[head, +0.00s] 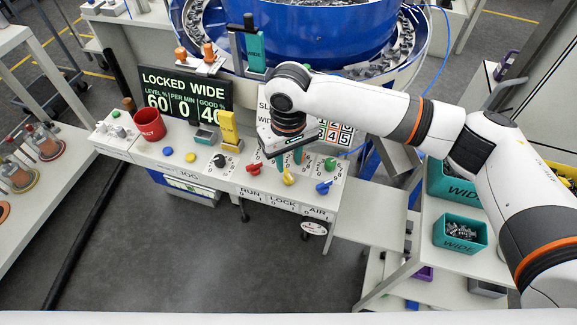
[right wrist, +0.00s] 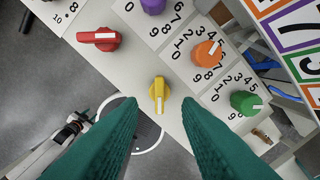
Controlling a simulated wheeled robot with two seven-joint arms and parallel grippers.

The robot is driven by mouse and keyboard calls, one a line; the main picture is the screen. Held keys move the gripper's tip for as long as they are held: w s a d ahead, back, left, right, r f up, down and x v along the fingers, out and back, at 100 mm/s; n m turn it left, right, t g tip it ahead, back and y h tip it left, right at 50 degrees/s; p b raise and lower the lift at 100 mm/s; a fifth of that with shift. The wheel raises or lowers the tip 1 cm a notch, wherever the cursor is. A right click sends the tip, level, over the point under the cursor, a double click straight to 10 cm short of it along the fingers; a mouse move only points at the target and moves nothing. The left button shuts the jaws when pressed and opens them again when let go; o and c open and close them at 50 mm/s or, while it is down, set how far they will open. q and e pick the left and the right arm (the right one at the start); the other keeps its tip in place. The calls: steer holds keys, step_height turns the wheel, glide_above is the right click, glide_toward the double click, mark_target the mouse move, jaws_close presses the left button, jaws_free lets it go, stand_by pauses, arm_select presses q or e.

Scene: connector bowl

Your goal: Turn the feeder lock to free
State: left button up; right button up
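The yellow lock knob (head: 288,176) sits on the front panel above the LOCK label (head: 283,202), between a red and a blue knob. In the right wrist view the yellow knob (right wrist: 157,92) stands lengthwise up and down, with a white mark on it. The display (head: 185,95) reads LOCKED WIDE. My right gripper (head: 289,161) is just above the yellow knob, its teal fingers apart. In the right wrist view the open right gripper (right wrist: 158,104) has the knob between its tips in the picture; I cannot tell contact. My left gripper is not in view.
Close by are the red RUN knob (head: 253,168) and blue AIR knob (head: 323,187). A red cup (head: 149,124) and yellow block (head: 230,132) stand left on the panel.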

mark_target(288, 173)
steer(key=shift+f, duration=2.1)
steer(key=shift+c, duration=0.5)
jaws_close()
